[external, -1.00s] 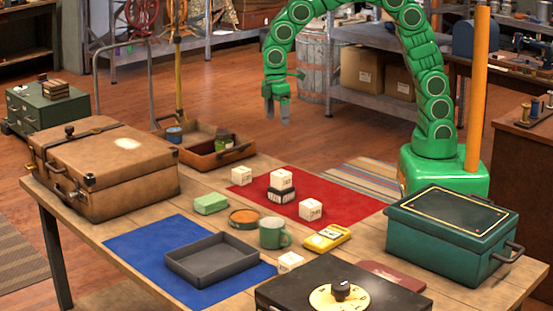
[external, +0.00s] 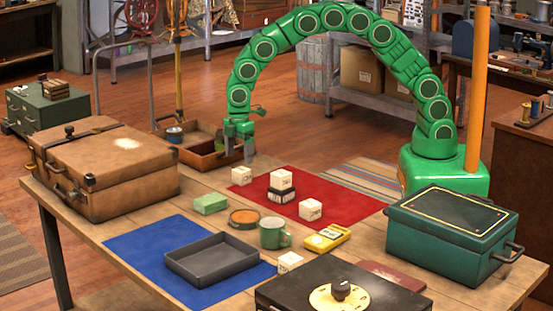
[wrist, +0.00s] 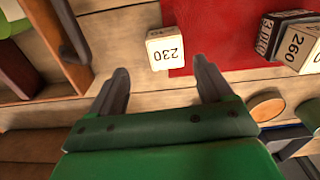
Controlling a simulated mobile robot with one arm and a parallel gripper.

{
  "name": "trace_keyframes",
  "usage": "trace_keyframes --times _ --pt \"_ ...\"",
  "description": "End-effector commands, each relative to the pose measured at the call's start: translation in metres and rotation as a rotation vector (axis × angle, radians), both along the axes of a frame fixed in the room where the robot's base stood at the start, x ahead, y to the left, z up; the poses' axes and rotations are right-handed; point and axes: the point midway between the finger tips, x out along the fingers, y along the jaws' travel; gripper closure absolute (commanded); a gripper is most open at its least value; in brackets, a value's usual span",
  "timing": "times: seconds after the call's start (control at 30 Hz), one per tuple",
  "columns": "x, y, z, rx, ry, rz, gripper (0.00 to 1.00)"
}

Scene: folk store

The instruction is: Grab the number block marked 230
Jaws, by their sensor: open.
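The white number block marked 230 (wrist: 163,50) shows in the wrist view with its number upside down, at the edge of the red mat. In the external view this block (external: 241,176) sits at the mat's left corner. My gripper (external: 242,156) is above the table, just behind and above that block. In the wrist view my gripper (wrist: 160,82) is open, its two fingers apart with nothing between them, and the block lies beyond the fingertips.
Another white block (external: 310,210) and a stacked block (external: 281,180) stand on the red mat (external: 345,205). A wooden tray (external: 200,158) lies close to my gripper. A green block (external: 210,204), green mug (external: 274,233) and brown suitcase (external: 105,170) are on the table.

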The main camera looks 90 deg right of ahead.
Motion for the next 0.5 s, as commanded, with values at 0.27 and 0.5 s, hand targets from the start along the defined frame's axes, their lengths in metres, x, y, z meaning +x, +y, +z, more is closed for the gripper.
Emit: trace_keyframes --times 0.27,0.5 --pt "-0.002 0.001 -0.019 0.0 0.003 -0.001 0.2" --pt "-0.009 0.005 -0.047 0.0 0.004 -0.001 0.2"
